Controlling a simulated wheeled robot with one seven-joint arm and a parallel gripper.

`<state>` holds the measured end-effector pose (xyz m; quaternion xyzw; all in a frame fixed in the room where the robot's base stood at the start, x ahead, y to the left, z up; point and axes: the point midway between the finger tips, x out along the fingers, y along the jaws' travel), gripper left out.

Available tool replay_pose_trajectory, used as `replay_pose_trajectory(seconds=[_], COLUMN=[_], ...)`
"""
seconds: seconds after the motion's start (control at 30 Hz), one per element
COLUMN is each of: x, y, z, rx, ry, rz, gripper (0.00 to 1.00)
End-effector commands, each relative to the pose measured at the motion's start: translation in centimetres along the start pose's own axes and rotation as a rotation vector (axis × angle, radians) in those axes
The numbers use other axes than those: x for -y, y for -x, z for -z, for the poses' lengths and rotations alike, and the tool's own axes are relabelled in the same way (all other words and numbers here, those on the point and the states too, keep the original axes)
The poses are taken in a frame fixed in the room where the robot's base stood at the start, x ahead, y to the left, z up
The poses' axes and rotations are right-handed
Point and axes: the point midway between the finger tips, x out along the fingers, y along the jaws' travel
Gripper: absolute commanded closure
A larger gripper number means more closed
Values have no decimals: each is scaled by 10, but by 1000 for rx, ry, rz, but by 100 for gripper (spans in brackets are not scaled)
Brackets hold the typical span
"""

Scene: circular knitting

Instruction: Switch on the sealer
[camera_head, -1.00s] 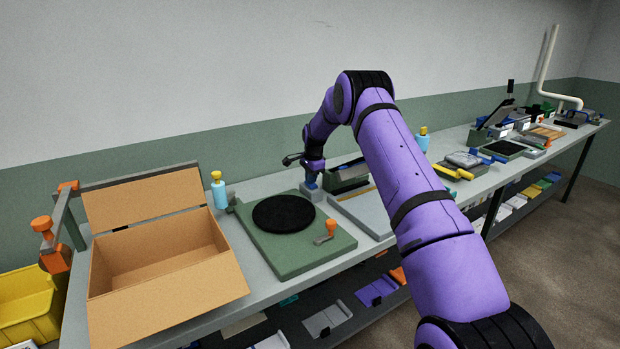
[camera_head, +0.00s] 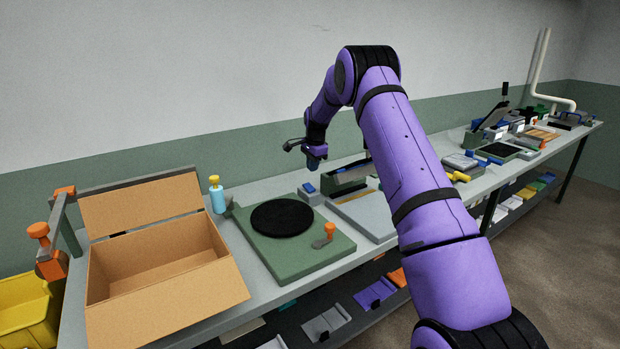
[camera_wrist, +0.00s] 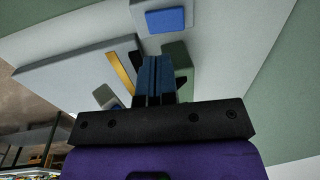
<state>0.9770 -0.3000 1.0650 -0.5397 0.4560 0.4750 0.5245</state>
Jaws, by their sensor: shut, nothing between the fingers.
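The sealer appears to be the pale grey flat unit (camera_head: 362,212) with a yellow strip and a dark green rear part, on the bench right of the green turntable plate. A small grey box with a blue button (camera_head: 309,189) stands at its left rear corner. The blue button also shows at the top of the wrist view (camera_wrist: 167,19). My gripper (camera_head: 315,163) is shut and empty, a little above the box and apart from it. Its blue fingers (camera_wrist: 155,64) are together in the wrist view. My arm hides part of the sealer's right side.
The green plate with a black disc (camera_head: 283,217) and orange-knobbed crank (camera_head: 328,232) lies left of the box. An open cardboard box (camera_head: 165,265) and a blue bottle with a yellow cap (camera_head: 218,199) stand further left. More devices (camera_head: 497,150) line the bench at right.

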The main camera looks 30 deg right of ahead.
Motion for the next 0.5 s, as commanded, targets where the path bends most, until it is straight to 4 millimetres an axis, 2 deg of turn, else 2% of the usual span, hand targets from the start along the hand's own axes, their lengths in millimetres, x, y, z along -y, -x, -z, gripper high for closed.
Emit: replay_pose_trajectory(seconds=[0.03, 0.2, 0.33, 0.5], x=[0, -2, -2, -3], y=[12, 41, 55, 62], z=[-1, -1, -1, -1], rx=[-1, 0, -1, 1], ry=[1, 1, 1, 1], rz=[3, 2, 2, 0], gripper=[100, 100, 100, 100])
